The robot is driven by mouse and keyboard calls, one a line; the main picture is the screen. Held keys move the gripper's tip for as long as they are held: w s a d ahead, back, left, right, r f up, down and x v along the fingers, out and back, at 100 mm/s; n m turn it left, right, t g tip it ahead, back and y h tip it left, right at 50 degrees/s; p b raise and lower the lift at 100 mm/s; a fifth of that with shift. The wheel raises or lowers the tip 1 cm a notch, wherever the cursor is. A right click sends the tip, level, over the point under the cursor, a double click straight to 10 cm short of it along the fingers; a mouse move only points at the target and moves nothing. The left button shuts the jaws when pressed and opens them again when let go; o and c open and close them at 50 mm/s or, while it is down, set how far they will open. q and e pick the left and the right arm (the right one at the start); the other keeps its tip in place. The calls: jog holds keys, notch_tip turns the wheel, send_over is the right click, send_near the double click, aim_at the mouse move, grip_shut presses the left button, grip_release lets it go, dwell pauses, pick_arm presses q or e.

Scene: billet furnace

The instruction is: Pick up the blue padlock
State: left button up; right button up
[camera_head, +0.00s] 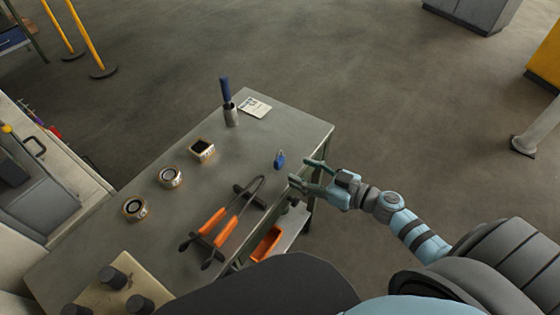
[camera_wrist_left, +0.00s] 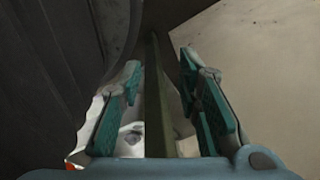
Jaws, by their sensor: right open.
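The blue padlock (camera_head: 280,161) lies on the grey table (camera_head: 262,123) near its right edge, in the head view. My right gripper (camera_head: 300,173) is just right of the padlock, at the table's edge, with its fingers open and pointing toward it. No object shows between those fingers, and I see a small gap to the padlock. My left gripper (camera_wrist_left: 165,105) shows only in the left wrist view. Its two teal-padded fingers stand apart with nothing gripped between them. The padlock is not visible in that view.
Orange-handled long tool (camera_head: 225,222) lies left of the padlock. A blue-handled item in a grey holder (camera_head: 231,115) and a white card (camera_head: 254,106) are farther back. Three small round or square pieces (camera_head: 170,177) sit left. An orange bin (camera_head: 265,243) is below the table edge.

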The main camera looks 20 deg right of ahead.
aim_at(282, 161)
jog(key=x, duration=0.5)
jog(key=b+x, duration=0.1)
jog(key=x, duration=0.1)
jog(key=shift+w+d+f, duration=0.25)
jog(key=shift+w, duration=0.2)
grip_shut()
